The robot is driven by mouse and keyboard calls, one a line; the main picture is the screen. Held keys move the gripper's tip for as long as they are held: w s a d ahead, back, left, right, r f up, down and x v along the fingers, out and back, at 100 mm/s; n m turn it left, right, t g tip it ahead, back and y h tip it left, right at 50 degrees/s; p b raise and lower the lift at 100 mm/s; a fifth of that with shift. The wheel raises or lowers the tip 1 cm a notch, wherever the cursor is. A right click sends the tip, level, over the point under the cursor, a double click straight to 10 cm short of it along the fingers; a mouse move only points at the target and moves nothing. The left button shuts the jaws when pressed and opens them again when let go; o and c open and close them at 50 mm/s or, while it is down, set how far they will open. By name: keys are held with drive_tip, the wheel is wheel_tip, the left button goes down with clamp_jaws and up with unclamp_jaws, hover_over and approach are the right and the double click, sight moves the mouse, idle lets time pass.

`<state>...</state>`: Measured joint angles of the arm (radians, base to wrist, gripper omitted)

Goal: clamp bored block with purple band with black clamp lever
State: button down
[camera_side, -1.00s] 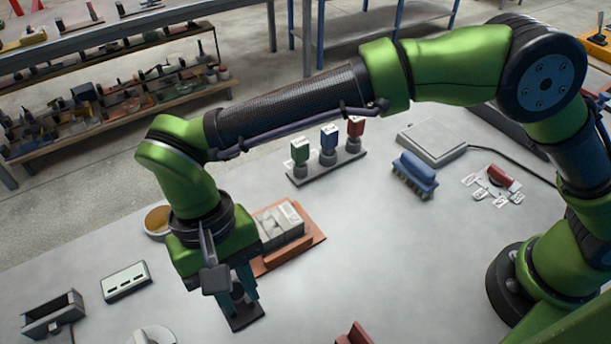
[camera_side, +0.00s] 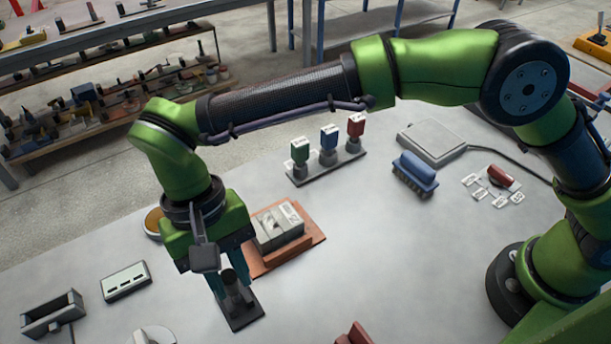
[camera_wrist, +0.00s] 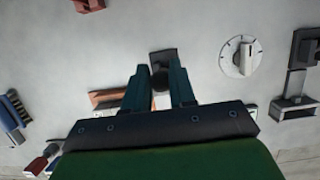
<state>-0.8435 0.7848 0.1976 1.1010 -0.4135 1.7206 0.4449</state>
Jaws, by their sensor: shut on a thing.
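My gripper (camera_side: 230,281) is at the front left of the table, pointing down. Its two teal fingers are shut on a dark upright piece (camera_side: 233,299). This piece stands at a flat dark base plate (camera_side: 247,318); I cannot tell whether it is the black clamp lever. In the wrist view, the fingers (camera_wrist: 160,88) stand on both sides of the dark piece, and the plate (camera_wrist: 163,56) extends beyond them. Grey blocks (camera_side: 278,228) with pale markings sit on an orange-brown tray (camera_side: 302,248) behind my gripper. I can make out no purple band.
A grey open fixture (camera_side: 53,316), a white panel (camera_side: 126,282) and a white dial (camera_side: 152,336) lie left of my gripper. Green, blue and red topped pieces (camera_side: 329,140) stand in a rack behind. A blue brush (camera_side: 415,174) lies right.

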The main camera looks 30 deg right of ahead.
drive_tip(key=shift+w+r, duration=0.1)
drive_tip(key=shift+w, duration=0.2)
drive_tip(key=shift+w+r, duration=0.15)
drive_tip(key=shift+w, duration=2.2)
